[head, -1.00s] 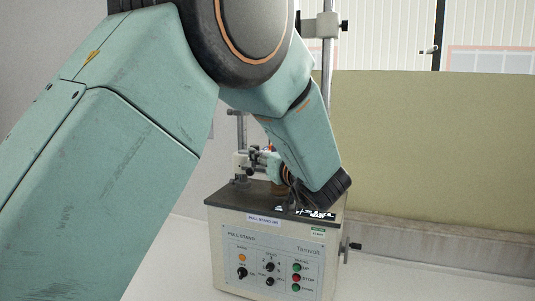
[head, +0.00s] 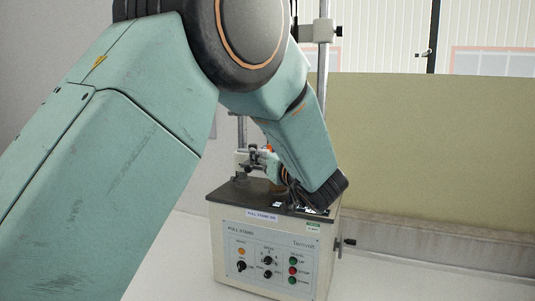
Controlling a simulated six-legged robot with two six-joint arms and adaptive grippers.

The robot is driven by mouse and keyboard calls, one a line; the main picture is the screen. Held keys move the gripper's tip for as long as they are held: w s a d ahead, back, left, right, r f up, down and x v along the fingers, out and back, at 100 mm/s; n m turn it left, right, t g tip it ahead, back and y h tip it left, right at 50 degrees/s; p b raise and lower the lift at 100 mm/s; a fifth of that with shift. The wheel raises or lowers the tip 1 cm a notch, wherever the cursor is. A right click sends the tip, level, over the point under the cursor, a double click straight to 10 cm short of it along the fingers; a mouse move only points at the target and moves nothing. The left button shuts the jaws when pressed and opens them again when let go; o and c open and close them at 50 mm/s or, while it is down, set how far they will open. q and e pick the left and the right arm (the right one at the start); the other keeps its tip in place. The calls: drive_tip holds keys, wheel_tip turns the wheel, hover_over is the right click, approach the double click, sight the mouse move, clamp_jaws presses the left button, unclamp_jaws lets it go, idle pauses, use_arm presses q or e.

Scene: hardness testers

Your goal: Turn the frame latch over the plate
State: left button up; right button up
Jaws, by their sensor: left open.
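The pull stand (head: 270,258) is a cream box with a dark top, standing on a pale surface below the middle of the head view. A small clamp-like fitting (head: 243,160) sits on its post at the back left of the top. My left arm comes in from the left and bends down over the stand. My left gripper (head: 283,203) is open, low over the dark top, and largely hidden by its own wrist. I cannot make out the frame latch or the plate clearly; the arm covers that area. My right gripper is not in view.
A metal column (head: 323,75) with a clamp block (head: 318,31) rises behind the stand. A side knob (head: 348,242) sticks out at the stand's right. A yellow-green panel (head: 430,150) stands behind. The surface right of the stand is clear.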

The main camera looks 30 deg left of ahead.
use_arm(q)
wheel_tip(320, 180, up, 10)
drive_tip(key=shift+w, duration=0.3)
idle(0.5)
